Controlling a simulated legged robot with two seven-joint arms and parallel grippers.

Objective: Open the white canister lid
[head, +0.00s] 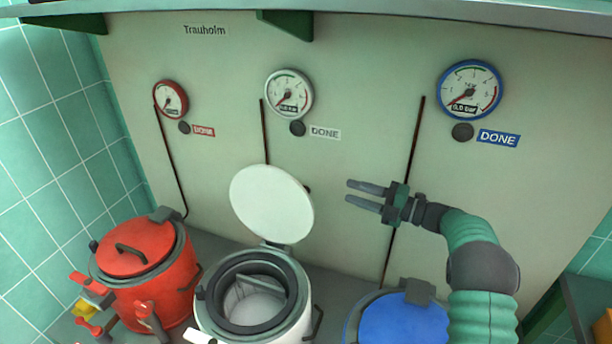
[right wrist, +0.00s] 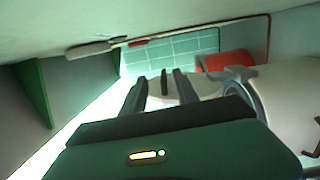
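The white canister (head: 300,322) stands in the middle of the head view, with a dark ring around its opening and its inside showing. Its white lid (head: 272,204) stands raised and tilted back on a hinge behind the opening. My right gripper (head: 350,194) is to the right of the lid, apart from it, with its two fingers pointing left. The fingers are spaced apart with nothing between them. In the right wrist view the gripper (right wrist: 158,80) also shows two parted fingers, with pale round canister parts to their right. My left gripper is not in view.
A red canister (head: 176,290) with a closed lid stands left, and a blue one (head: 405,322) stands right, below my right arm. Behind is a panel with a red gauge (head: 170,98), a white gauge (head: 289,92) and a blue gauge (head: 469,90). A shelf (head: 400,12) overhangs the top.

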